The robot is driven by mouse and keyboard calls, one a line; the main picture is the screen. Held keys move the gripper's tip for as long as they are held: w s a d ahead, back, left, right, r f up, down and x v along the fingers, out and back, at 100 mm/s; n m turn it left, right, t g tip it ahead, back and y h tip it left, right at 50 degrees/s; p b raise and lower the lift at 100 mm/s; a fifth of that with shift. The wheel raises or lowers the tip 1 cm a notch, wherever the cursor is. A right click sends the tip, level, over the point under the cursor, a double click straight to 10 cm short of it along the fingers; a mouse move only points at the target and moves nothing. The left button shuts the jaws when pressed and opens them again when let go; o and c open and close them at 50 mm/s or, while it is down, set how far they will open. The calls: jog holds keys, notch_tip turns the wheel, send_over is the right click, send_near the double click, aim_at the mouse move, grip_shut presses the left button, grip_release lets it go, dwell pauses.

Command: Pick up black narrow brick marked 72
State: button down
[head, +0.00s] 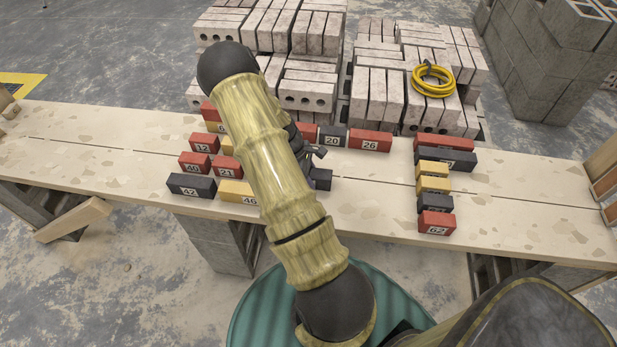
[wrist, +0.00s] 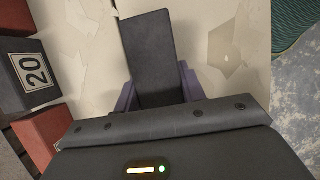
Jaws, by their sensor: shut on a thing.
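A long black brick (wrist: 150,50) lies between the two fingers of my gripper (wrist: 158,88) in the wrist view. The fingers are shut on its sides, and its far end sticks out beyond them. No number shows on the faces I see, so I cannot read its mark. In the head view my gripper (head: 312,163) is partly hidden behind my arm, over the planks. A dark block (head: 321,179) showing beside it appears to be the same brick. I cannot tell whether the brick touches the planks.
A black brick marked 20 (wrist: 33,70) lies left of my gripper in the wrist view, between red bricks. The plank table (head: 520,205) carries more bricks at left, including 42 (head: 191,185), and a right-hand column ending in red 62 (head: 437,223). Planks between are clear.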

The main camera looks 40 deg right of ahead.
aim_at(311, 172)
notch_tip(311, 172, up, 10)
jog(key=shift+r+p, duration=0.1)
jog(key=shift+p, duration=0.3)
dwell(0.3)
dwell(0.4)
